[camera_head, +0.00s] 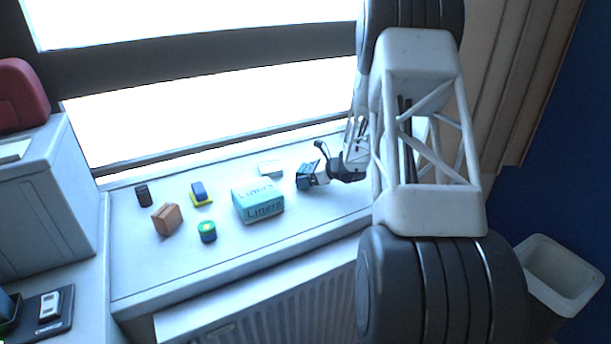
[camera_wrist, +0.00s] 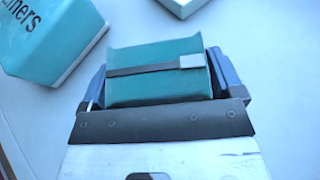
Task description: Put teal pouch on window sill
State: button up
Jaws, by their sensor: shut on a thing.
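The teal pouch (camera_wrist: 155,92), with a dark strap and a pale grey clasp, sits between the two blue-grey fingers of my gripper (camera_wrist: 160,78) in the wrist view. The gripper is shut on it. In the head view my gripper (camera_head: 311,175) is low over the right part of the pale window sill (camera_head: 150,265), to the right of the Liners box. The pouch cannot be made out clearly there. I cannot tell whether it touches the sill.
A teal Liners box (camera_head: 258,212) and a small white block (camera_head: 270,168) are close to my gripper. Farther left stand a brown block (camera_head: 167,219), a green-blue round tub (camera_head: 207,232), a blue-yellow item (camera_head: 200,193) and a dark cylinder (camera_head: 143,196). The sill's front left is clear.

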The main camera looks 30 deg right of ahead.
jog(key=o, duration=0.8)
jog(key=shift+f, duration=0.15)
jog(key=shift+s+d+r, duration=0.15)
jog(key=shift+r, duration=0.1)
jog(key=v, duration=1.1)
jog(key=shift+s+d+r, duration=0.15)
jog(key=shift+s+d, duration=0.05)
